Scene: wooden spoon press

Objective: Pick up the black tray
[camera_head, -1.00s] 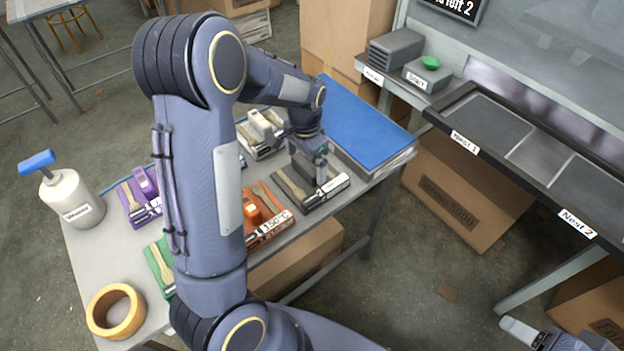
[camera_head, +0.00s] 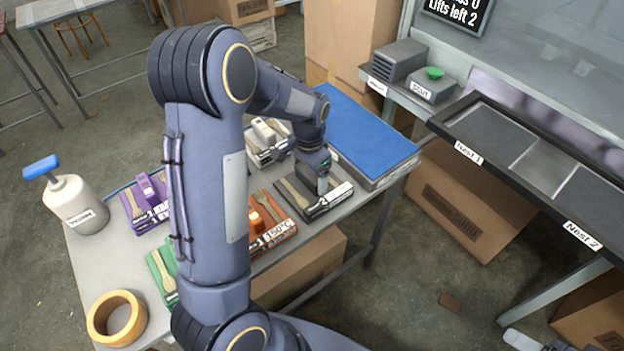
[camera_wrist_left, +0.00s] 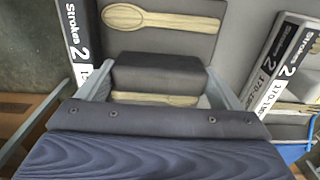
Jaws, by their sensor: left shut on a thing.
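The black tray (camera_head: 333,200) lies on the grey table near its right edge, with wooden spoon shapes and a white label strip on it. My left gripper (camera_head: 322,187) reaches down onto it from above. In the left wrist view, the left gripper (camera_wrist_left: 160,88) has its fingers on either side of the tray's raised black handle block (camera_wrist_left: 158,72), shut on it. A wooden spoon (camera_wrist_left: 160,18) lies beside the block. The tray appears to rest on the table. Part of my right gripper (camera_head: 524,340) shows at the bottom edge; its jaws cannot be made out.
An orange tray (camera_head: 270,225), a purple tray (camera_head: 140,210), a green tray (camera_head: 160,272) and a pale tray (camera_head: 262,150) stand close by. A blue-topped stack (camera_head: 365,128) lies behind the black tray. A dark bench with Nest 1 (camera_head: 480,125) and Nest 2 stands at right.

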